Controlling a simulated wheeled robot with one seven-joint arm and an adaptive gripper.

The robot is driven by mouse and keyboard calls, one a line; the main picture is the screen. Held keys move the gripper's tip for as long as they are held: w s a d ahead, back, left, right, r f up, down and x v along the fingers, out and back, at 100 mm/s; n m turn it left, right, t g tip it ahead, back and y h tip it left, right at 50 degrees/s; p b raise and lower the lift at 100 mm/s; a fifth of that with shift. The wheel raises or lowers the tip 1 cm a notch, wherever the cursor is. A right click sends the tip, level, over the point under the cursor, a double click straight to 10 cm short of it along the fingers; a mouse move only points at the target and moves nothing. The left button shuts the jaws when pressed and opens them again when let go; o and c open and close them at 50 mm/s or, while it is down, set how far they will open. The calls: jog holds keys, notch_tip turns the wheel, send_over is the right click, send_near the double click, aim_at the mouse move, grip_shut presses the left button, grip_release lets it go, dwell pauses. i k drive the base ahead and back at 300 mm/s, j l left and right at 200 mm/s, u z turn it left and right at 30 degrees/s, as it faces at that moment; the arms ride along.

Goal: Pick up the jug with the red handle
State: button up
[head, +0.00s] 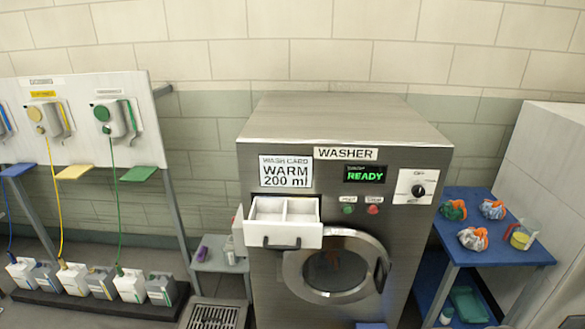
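My gripper is not in this view.
Several orange, white and teal bundles (472,238) lie left of the jug. The washer (345,130) has its white drawer (283,222) pulled out and reads READY. A low grey table (218,262) stands at its left. A white wall or panel (562,165) rises close at the right.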

aim_at(526, 229)
jog(key=z, duration=1.4)
jog(key=i+l+u, duration=0.25)
jog(key=i+l, duration=0.3)
jog(key=i+l+u, duration=0.25)
jog(key=i+l, duration=0.45)
